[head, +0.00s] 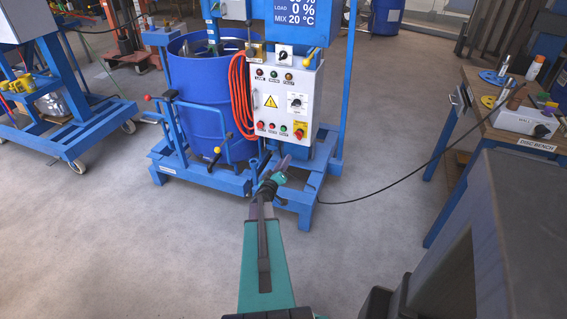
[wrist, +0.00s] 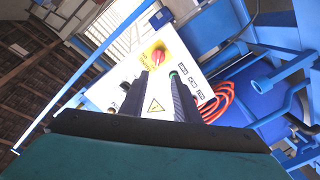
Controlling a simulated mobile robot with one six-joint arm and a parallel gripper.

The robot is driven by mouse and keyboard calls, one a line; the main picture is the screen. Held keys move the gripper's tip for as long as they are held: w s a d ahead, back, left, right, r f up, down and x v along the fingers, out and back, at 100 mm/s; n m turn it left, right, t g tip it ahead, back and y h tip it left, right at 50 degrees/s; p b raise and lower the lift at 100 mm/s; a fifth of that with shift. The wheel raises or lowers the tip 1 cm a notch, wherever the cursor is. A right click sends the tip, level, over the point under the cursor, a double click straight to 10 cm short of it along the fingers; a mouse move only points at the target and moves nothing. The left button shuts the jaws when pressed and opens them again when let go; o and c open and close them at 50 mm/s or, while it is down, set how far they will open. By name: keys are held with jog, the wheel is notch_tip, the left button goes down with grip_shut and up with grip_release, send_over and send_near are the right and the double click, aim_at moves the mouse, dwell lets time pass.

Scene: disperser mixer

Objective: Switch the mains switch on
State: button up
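The mains switch is most likely the red rotary knob on a yellow plate (head: 299,131), at the lower right of the white control panel (head: 270,101). In the wrist view the red knob (wrist: 157,57) sits just beyond the fingertips. My gripper (head: 286,163) is below and in front of the panel in the head view. In the wrist view my gripper (wrist: 158,74) has its two dark fingers apart with nothing between them, pointing toward the knob. No contact is visible. The knob's exact setting is too small to read.
The panel also carries a black rotary switch (head: 297,103), coloured buttons and lamps, and a yellow warning triangle (head: 271,101). An orange hose (head: 240,95) hangs at its left, before a blue drum (head: 198,110). A bench (head: 490,120) stands at right. A black cable (head: 385,190) crosses the floor.

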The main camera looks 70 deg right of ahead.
jog(key=shift+a, duration=0.1)
jog(key=a+b, duration=0.1)
jog(key=a, duration=1.2)
jog(key=shift+s+a, duration=0.3)
jog(key=shift+s, duration=0.1)
dwell(0.4)
